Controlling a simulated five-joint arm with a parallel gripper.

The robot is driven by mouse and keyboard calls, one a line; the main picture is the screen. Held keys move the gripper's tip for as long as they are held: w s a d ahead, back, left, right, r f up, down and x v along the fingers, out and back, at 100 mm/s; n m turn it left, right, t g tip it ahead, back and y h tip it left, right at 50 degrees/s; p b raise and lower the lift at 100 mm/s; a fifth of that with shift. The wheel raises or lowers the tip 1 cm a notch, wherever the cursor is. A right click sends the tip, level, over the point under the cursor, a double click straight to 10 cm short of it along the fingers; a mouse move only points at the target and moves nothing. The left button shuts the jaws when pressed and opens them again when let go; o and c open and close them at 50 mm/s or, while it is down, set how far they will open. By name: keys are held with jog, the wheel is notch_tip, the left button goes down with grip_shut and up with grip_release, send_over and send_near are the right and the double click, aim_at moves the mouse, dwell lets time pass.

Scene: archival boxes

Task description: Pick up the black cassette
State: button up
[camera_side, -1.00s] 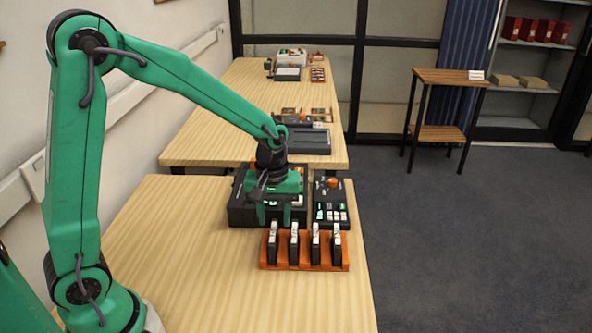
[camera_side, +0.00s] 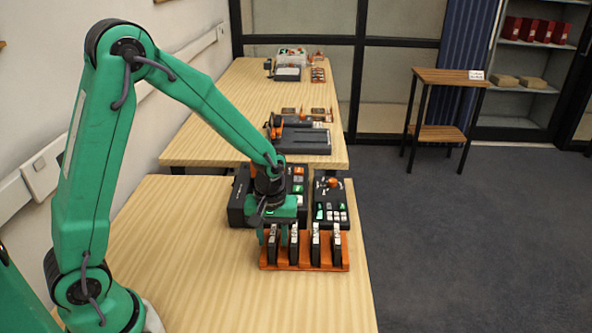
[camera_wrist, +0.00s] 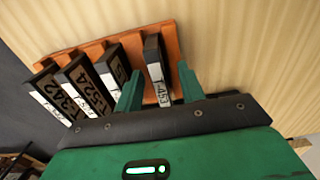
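Several black cassettes with white spine labels stand upright in slots of an orange rack (camera_side: 304,266). My gripper (camera_side: 273,238) is open over the rack's left end in the side view, its fingers reaching down around the leftmost black cassette (camera_side: 272,250). In the wrist view, my gripper (camera_wrist: 160,88) has one green finger on each side of that cassette (camera_wrist: 153,50), with visible gaps; its label seems to read T-453. The other cassettes, a neighbour (camera_wrist: 114,62) and two labelled about T-324 (camera_wrist: 88,80) and T-342 (camera_wrist: 52,88), stand left of the fingers. The neighbour's label is partly hidden.
A dark device with buttons (camera_side: 238,205) stands behind the rack, partly hidden by my arm. A smaller control box (camera_side: 329,207) stands to its right. The table's right edge lies close to the rack. The wooden table (camera_side: 200,270) is clear to the left and front.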

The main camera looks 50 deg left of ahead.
aim_at(274, 236)
dwell(0.5)
grip_shut()
jog(key=shift+r, duration=0.15)
jog(key=shift+r, duration=0.55)
jog(key=r, duration=0.3)
jog(key=shift+s+d, duration=0.1)
jog(key=shift+d, duration=0.2)
jog(key=s+d+r, duration=0.6)
jog(key=d, duration=0.3)
jog(key=shift+d+r, duration=0.15)
jog(key=shift+r, duration=0.15)
jog(key=shift+w, duration=0.1)
